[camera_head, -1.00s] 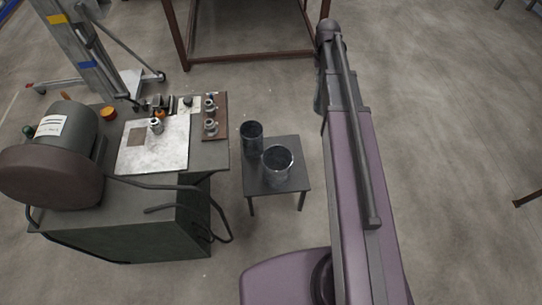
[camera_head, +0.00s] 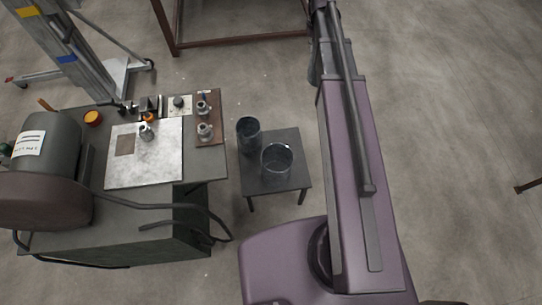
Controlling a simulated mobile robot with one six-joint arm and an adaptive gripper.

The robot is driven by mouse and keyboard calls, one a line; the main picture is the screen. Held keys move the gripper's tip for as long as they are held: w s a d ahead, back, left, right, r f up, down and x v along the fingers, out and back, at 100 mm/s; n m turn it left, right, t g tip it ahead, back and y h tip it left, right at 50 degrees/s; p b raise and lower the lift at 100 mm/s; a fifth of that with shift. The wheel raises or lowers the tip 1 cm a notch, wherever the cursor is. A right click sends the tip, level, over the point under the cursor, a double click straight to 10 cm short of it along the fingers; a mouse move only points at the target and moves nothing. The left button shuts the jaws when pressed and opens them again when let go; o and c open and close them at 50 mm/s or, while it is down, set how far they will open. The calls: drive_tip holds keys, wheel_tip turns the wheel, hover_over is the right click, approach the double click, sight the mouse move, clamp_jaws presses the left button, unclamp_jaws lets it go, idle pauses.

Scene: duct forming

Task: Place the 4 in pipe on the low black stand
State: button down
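Two dark, open-topped round pipes stand upright on a low black stand (camera_head: 262,187) with thin legs. The narrower pipe (camera_head: 249,137) is at the stand's back left, and the wider pipe (camera_head: 276,163) is nearer its middle. I cannot tell from the picture which of them is the 4 in pipe. My purple arm rises just right of the stand and leaves the picture at the top. My gripper is not in view.
Left of the stand is a dark workbench with a pale plate (camera_head: 160,168), a brown board (camera_head: 207,130) with metal fittings, and a large round machine (camera_head: 45,165). A brown frame (camera_head: 240,41) and a grey lift (camera_head: 70,50) stand behind. The floor at right is mostly clear.

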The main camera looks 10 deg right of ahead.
drive_tip(key=shift+w, duration=0.1)
idle(0.3)
drive_tip(key=shift+a+f, duration=0.1)
drive_tip(key=a+f+m+b, duration=0.1)
drive_tip(key=a+f+b, duration=0.4)
drive_tip(key=f+b, duration=0.8)
drive_tip(key=w+a+f+m+b, duration=0.1)
drive_tip(key=a+f+b, duration=0.5)
drive_tip(key=f+b, duration=0.7)
drive_tip(key=a+f+b, duration=0.5)
drive_tip(key=f+b, duration=0.9)
drive_tip(key=shift+w+a+m, duration=0.25)
drive_tip(key=shift+a+m, duration=0.05)
drive_tip(key=shift+m, duration=0.1)
drive_tip(key=shift+f, duration=0.1)
drive_tip(key=shift+f+b, duration=0.1)
drive_tip(key=shift+b, duration=0.25)
wheel_tip(320, 180, down, 6)
drive_tip(key=b, duration=0.6)
drive_tip(key=shift+f, duration=0.1)
